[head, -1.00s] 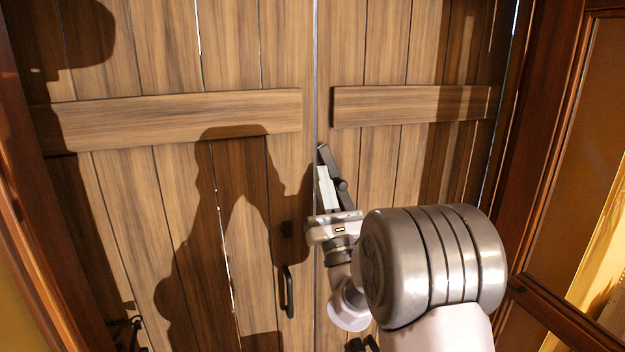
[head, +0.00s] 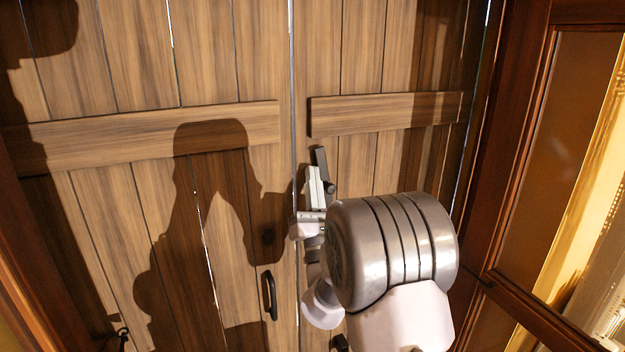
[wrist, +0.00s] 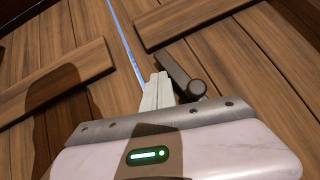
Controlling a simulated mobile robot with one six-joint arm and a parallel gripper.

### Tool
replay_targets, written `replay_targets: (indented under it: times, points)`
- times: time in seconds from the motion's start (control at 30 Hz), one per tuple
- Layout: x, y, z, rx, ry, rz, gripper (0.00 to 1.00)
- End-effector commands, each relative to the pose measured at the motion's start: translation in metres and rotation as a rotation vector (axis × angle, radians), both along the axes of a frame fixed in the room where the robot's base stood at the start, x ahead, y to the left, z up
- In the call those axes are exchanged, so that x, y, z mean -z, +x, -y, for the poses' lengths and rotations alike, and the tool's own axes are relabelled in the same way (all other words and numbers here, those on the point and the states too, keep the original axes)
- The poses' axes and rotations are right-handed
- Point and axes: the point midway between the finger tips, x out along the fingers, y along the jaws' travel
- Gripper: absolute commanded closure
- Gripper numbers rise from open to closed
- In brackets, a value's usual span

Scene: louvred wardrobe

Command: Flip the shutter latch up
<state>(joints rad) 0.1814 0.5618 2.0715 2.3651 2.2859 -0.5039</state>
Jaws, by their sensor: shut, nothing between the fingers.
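The shutter latch (head: 321,163) is a dark bar on the right-hand door, just right of the gap between the doors. It points up and slightly left from its round pivot. In the wrist view the latch (wrist: 173,71) runs up-left from its round knob, beside my fingers. My gripper (head: 313,172) has pale fingers, shut and empty, along the left side of the bar. In the wrist view my gripper (wrist: 158,80) overlaps the bar's edge; I cannot tell whether they touch. My wrist hides part of the door below.
A black pull handle (head: 269,295) is on the left door, below and left of my gripper. Raised cross boards (head: 140,133) and (head: 385,112) span the doors above. A glazed wooden frame (head: 510,150) stands at the right.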

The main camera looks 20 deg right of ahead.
Motion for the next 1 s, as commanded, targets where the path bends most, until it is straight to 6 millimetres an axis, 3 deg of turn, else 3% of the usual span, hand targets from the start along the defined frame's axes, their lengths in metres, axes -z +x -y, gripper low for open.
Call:
replay_targets:
  times: [0.23, 0.7, 1.0]
  points:
    - [0.013, -0.011, -0.003, -0.001, -0.001, 0.000, 1.00]
    - [0.099, -0.092, -0.024, 0.000, 0.000, 0.000, 1.00]
    - [0.120, -0.121, -0.032, -0.001, -0.001, 0.000, 1.00]
